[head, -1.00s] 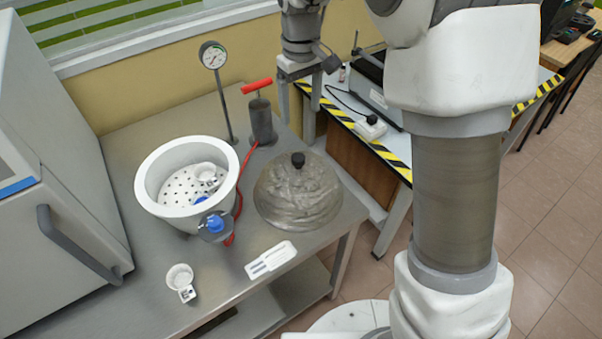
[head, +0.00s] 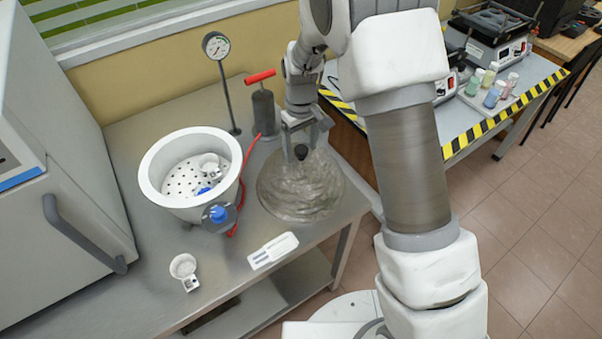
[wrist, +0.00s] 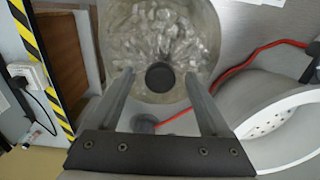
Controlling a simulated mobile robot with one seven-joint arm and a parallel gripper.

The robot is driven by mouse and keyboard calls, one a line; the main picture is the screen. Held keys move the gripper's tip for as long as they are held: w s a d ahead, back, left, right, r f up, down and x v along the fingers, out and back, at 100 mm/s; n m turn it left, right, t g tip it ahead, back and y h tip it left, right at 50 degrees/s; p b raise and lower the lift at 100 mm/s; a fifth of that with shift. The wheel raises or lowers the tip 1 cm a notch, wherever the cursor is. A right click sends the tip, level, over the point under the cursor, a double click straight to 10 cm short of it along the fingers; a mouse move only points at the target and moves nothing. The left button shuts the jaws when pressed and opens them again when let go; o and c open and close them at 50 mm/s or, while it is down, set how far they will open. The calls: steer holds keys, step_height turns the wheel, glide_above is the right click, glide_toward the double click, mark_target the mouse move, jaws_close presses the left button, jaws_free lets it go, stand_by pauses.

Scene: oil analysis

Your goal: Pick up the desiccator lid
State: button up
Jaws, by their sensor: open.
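The desiccator lid (head: 301,190) is a translucent, grey-brown dome with a black knob (head: 301,152) on top. It rests on the steel bench, right of the white desiccator bowl (head: 165,205). My gripper (head: 301,140) is above the lid at its knob. In the wrist view, the open fingers (wrist: 158,88) extend toward the lid (wrist: 165,30), with the black knob (wrist: 160,77) between their tips and a gap on both sides. I cannot tell how far down the fingers reach along the knob.
A red-handled pump (head: 263,108) and a pressure gauge (head: 216,46) stand behind the bowl. A red hose (head: 239,205) runs between bowl and lid. A grey oven (head: 60,170) is at the left.

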steer(key=shift+f, duration=0.5)
jaws_close()
steer(key=shift+r, duration=0.1)
stand_by(1.0)
